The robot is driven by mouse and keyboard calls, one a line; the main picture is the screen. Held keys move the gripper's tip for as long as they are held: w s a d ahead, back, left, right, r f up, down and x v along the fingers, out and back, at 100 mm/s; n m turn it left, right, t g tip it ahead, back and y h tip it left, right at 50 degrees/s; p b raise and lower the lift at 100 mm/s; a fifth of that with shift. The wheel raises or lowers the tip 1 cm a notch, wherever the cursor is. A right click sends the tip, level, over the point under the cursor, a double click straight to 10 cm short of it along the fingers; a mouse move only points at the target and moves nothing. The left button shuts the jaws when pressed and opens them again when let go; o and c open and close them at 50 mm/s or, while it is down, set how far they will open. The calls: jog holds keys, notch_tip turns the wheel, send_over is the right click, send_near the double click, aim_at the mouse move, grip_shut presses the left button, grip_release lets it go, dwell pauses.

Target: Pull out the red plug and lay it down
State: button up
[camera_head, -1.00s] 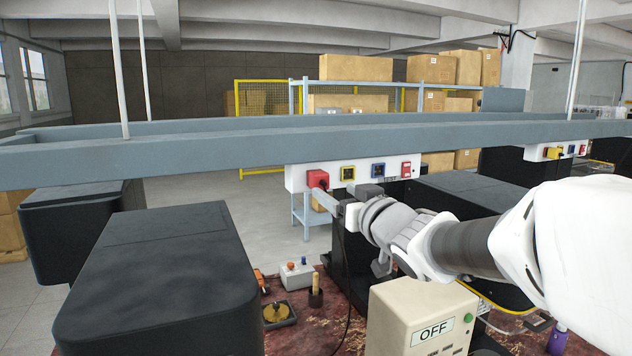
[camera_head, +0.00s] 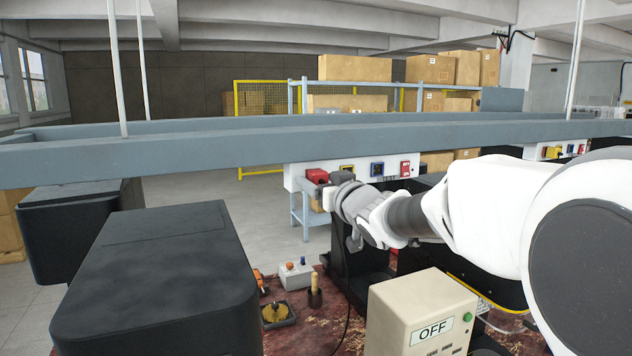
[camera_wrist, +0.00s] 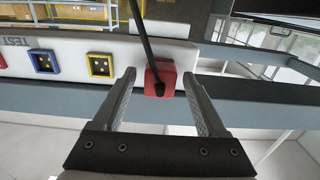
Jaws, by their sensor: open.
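The red plug (camera_head: 316,176) sits in the left end of the white socket strip (camera_head: 296,178) under the grey beam. The wrist view shows the red plug (camera_wrist: 160,78) with a black cable running from its face. My gripper (camera_head: 334,190) is just in front of the plug and a little right of it in the head view. In the wrist view my gripper (camera_wrist: 160,88) is open, with one finger on each side of the plug. Gaps show between the fingers and the plug. My gripper hides part of the strip and cable in the head view.
On the strip are a yellow socket (camera_wrist: 101,66), a blue socket (camera_wrist: 43,62) and a red switch (camera_head: 405,169). The grey beam (camera_head: 220,150) runs above. A beige OFF box (camera_head: 410,310) and a grey button box (camera_head: 295,275) stand on the reddish bench (camera_head: 335,320) below.

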aim_at(321, 181)
jog(key=shift+w+a, duration=0.2)
jog(key=shift+w, duration=0.25)
dwell(0.8)
grip_shut()
jog(key=shift+s+d, duration=0.1)
dwell(0.4)
jog(key=shift+v, duration=2.9)
